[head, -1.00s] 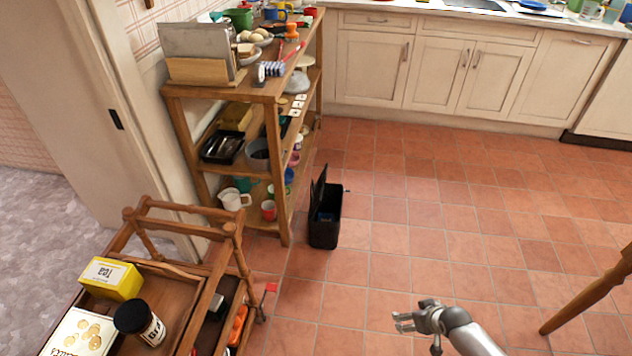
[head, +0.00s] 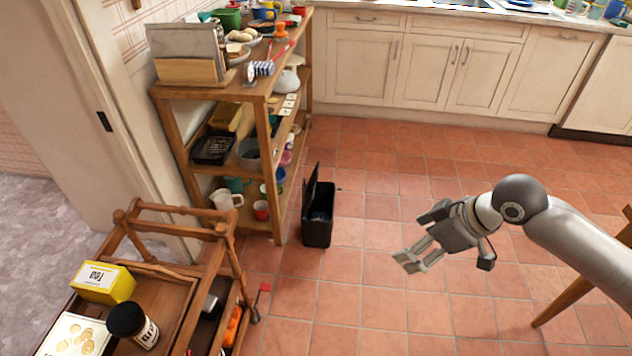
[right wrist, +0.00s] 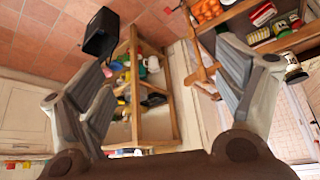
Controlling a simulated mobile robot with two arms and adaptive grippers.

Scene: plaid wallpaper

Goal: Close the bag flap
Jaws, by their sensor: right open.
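No bag can be made out; the one thing with a raised flap is a black bin-like container (head: 317,228) on the tiled floor, in the middle of the head view. Its thin black flap (head: 310,188) stands upright at the left side of the opening, and something bluish shows inside. The container also shows at the upper left of the right wrist view (right wrist: 97,45). My right gripper (head: 407,261) is open and empty, to the right of the container and apart from it. Its spread fingers also show in the right wrist view (right wrist: 165,85). My left gripper is not in view.
A wooden shelf (head: 280,212) loaded with kitchenware stands just behind and left of the container. A wooden cart (head: 180,325) with a yellow box (head: 103,283) and a jar (head: 133,324) is at front left. A wooden leg (head: 562,302) stands at right. Floor between is clear.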

